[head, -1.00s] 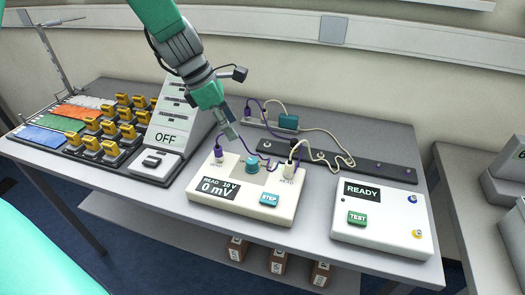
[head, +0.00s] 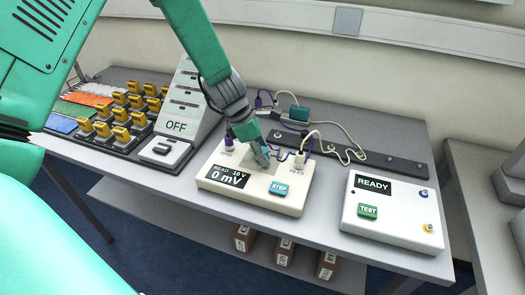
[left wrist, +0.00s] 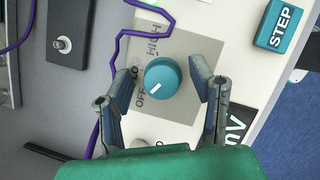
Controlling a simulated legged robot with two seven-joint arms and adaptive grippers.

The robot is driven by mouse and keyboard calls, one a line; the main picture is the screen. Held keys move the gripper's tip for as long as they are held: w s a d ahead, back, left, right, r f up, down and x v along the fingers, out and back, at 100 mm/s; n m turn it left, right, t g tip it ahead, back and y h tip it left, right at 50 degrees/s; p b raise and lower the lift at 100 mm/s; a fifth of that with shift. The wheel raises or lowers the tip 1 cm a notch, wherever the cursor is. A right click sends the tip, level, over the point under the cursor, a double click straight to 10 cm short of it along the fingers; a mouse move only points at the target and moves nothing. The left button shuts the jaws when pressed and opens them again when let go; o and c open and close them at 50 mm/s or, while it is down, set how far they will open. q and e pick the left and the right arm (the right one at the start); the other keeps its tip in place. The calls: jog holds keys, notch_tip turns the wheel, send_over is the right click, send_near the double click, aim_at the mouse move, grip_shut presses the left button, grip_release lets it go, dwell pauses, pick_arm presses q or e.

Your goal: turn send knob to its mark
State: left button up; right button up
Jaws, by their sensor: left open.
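The send knob (left wrist: 162,78) is a round teal knob with a white pointer line, in the left wrist view. It stands on a grey panel with the words OFF, LO and HIGH beside it. The pointer slants toward the lower left of that view, near OFF. The knob's box (head: 212,188) is cream, with a display reading 0 mV and a teal STEP button (head: 279,189). My left gripper (head: 262,160) is over the box and hides the knob in the head view. In the left wrist view its open fingers (left wrist: 165,92) are on either side of the knob, apart from it.
Purple and cream cables (head: 345,140) run behind the box. A white box (head: 385,222) with READY and TEST stands right. An OFF panel (head: 180,112) and several yellow-topped parts (head: 120,117) stand left. A purple cable (left wrist: 115,60) passes close to the fingers.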

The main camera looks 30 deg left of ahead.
pick_arm(q)
grip_shut()
jog(key=shift+r, duration=0.1)
jog(key=c, duration=1.1)
grip_release()
jog(key=m+p, duration=0.2)
jog(key=p, duration=0.1)
jog(key=shift+r+m+g, duration=0.15)
jog(key=shift+m+g, duration=0.15)
jog(key=shift+g, duration=0.1)
jog(key=m+g+p, duration=0.1)
jog(key=m, duration=0.1)
jog(key=shift+w+a+m+h+p, duration=0.1)
jog(key=shift+m+h+p, duration=0.2)
jog(key=shift+p, duration=0.05)
jog(key=m+g, duration=0.1)
jog(key=m, duration=0.1)
jog(key=shift+m+p, duration=0.4)
jog(key=shift+w+m+g, duration=0.1)
jog(key=shift+m+g, duration=0.6)
jog(key=shift+m, duration=1.2)
